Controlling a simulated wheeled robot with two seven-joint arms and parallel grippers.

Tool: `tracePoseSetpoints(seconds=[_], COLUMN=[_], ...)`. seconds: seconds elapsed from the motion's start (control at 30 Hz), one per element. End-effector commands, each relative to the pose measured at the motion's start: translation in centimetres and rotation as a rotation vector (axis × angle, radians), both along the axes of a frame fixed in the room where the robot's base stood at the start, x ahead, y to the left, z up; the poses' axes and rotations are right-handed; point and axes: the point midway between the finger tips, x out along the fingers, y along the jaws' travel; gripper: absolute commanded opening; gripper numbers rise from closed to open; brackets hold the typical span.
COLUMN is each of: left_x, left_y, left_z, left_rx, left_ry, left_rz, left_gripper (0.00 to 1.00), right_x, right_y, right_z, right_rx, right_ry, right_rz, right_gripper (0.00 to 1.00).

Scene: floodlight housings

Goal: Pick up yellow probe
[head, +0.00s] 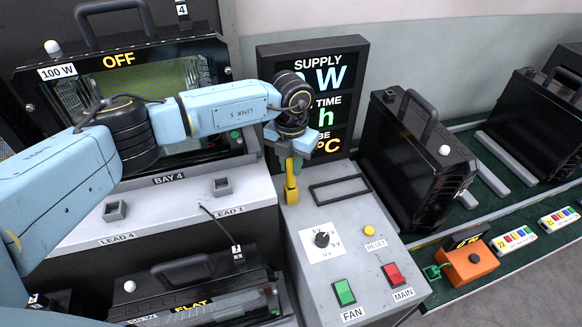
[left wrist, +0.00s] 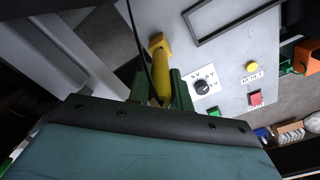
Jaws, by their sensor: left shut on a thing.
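The yellow probe (head: 291,190) is upright in the head view, near the back left edge of the grey control console. My left gripper (head: 291,163) is shut on its upper part, coming from above. In the left wrist view the probe (left wrist: 157,62) shows between the green fingers of my left gripper (left wrist: 160,88), with a dark cable running beside it. I cannot tell whether the probe's lower end touches the console. My right gripper is not in view.
The console (head: 372,265) carries a knob (head: 322,239), a yellow reset button (head: 369,230), a green fan switch (head: 344,292) and a red main switch (head: 393,274). A display board (head: 345,60) stands behind. Black housings (head: 405,150) and an orange device (head: 470,262) are right.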

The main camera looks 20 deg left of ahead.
Motion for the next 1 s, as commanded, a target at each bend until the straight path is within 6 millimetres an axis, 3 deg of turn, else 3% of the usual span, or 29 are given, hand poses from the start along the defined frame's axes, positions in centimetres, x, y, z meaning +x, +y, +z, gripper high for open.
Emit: tracePoseSetpoints(seconds=[0.27, 0.8, 1.0], left_x=[0.1, 0.1, 0.1], left_y=[0.0, 0.0, 0.0], left_z=[2.4, 13.4, 16.5], left_rx=[-0.002, -0.002, -0.001], left_ry=[-0.003, -0.005, -0.003], left_rz=[0.000, -0.001, 0.001], left_gripper=[0.00, 0.00, 0.00], right_x=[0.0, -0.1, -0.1], right_y=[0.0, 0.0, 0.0], right_z=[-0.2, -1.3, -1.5], right_rx=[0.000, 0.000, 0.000], right_ry=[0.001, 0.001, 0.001], right_rz=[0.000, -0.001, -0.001], right_gripper=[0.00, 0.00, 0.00])
